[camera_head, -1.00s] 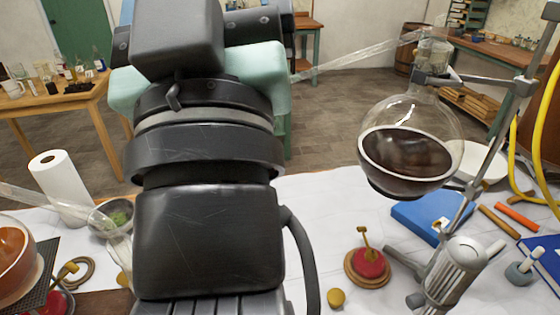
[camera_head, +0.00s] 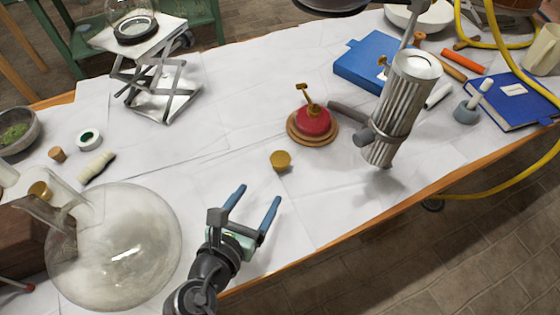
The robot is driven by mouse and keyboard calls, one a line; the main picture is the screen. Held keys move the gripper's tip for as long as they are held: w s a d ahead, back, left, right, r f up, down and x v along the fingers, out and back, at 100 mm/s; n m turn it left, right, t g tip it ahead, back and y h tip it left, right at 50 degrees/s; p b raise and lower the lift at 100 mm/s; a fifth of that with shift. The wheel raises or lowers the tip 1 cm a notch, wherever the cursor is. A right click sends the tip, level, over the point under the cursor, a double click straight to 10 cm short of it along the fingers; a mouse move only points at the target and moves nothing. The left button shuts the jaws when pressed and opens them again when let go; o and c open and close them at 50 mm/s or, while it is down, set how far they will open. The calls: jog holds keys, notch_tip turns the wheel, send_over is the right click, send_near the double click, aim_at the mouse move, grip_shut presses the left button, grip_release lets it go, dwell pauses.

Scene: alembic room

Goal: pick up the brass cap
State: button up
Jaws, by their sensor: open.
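A small round brass cap (camera_head: 281,161) lies on the white-covered table, left of the middle and in front of a red item on a round wooden base. My gripper (camera_head: 258,194) is open and empty. Its two blue fingers point up the picture towards the cap, with the fingertips just short of it in the picture. I cannot tell the fingers' height above the table. Nothing hides the cap.
The red item with a brass handle (camera_head: 313,121) stands close behind the cap. A large glass flask (camera_head: 118,247) is left of my gripper. A ribbed metal cylinder (camera_head: 395,110) and a blue box (camera_head: 370,62) are right. Clear tabletop surrounds the cap's left side.

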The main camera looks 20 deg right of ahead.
aim_at(278, 167)
jog(key=b+x, duration=0.2)
jog(key=x, duration=1)
jog(key=shift+d, duration=0.1)
jog(key=shift+r, duration=0.1)
grip_shut()
